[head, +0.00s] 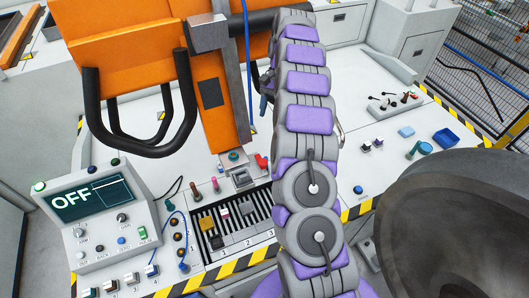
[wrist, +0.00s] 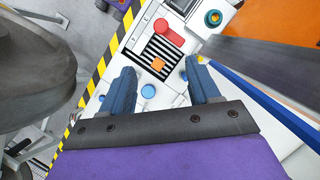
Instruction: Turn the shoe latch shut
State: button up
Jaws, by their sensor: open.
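A red handle-like piece (wrist: 169,32), which may be the shoe latch, lies on a pale plate beside a black-and-white slotted grille (wrist: 163,50) in the wrist view. A red piece also shows just left of my arm in the head view (head: 262,161); I cannot tell whether the latch is turned. My gripper (wrist: 160,67) is open, its two blue fingers spread wide with nothing held. The red piece lies ahead of the fingertips, apart from them. In the head view my arm mostly hides the gripper.
An orange frame with black bars (head: 150,85) rises at the left. A console reading OFF (head: 92,200) stands at the front left. A large dark round part (head: 450,215) fills the right front. A slotted tray with small blocks (head: 235,220) lies left of my arm.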

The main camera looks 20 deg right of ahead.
jog(key=b, duration=0.2)
send_near(263, 161)
jog(key=p+x, duration=0.1)
jog(key=x, duration=0.6)
jog(key=shift+a+f, duration=0.1)
jog(key=shift+a, duration=0.15)
jog(key=shift+s+f, duration=0.1)
jog(key=shift+f, duration=0.35)
jog(key=shift+d+f, duration=0.1)
jog(key=shift+d, duration=0.2)
jog(key=shift+c, duration=0.4)
jog(key=shift+a, duration=0.25)
jog(key=c, duration=0.6)
jog(key=shift+d, duration=0.1)
jog(key=c, duration=0.4)
jog(key=shift+o, duration=0.2)
